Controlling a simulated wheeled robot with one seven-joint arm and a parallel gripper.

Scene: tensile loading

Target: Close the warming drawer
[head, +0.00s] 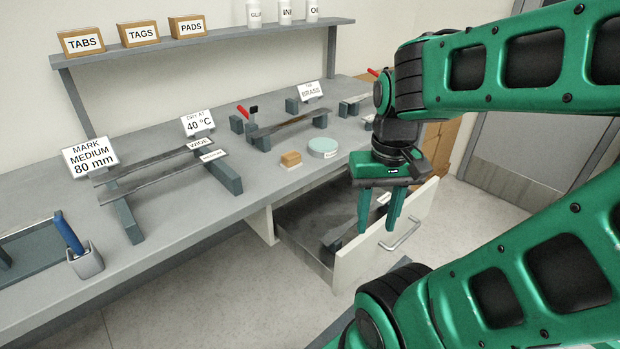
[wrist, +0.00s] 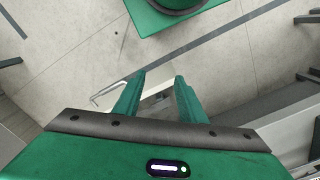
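The warming drawer (head: 358,263) stands pulled open below the bench, its pale front panel out in the room. A metal bar handle (head: 403,234) is on the outer face of that panel. Inside the drawer lie a dark strip or rack and a small white label, partly hidden by my gripper. My gripper (head: 377,228) points down over the drawer near its front panel, fingers apart and nothing between them. Whether it touches the panel is unclear. In the wrist view the handle (wrist: 104,95) shows just left of the open fingers (wrist: 160,78).
A shelf (head: 210,38) holds labelled boxes. Open floor (head: 478,215) lies beyond the drawer, towards a grey door.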

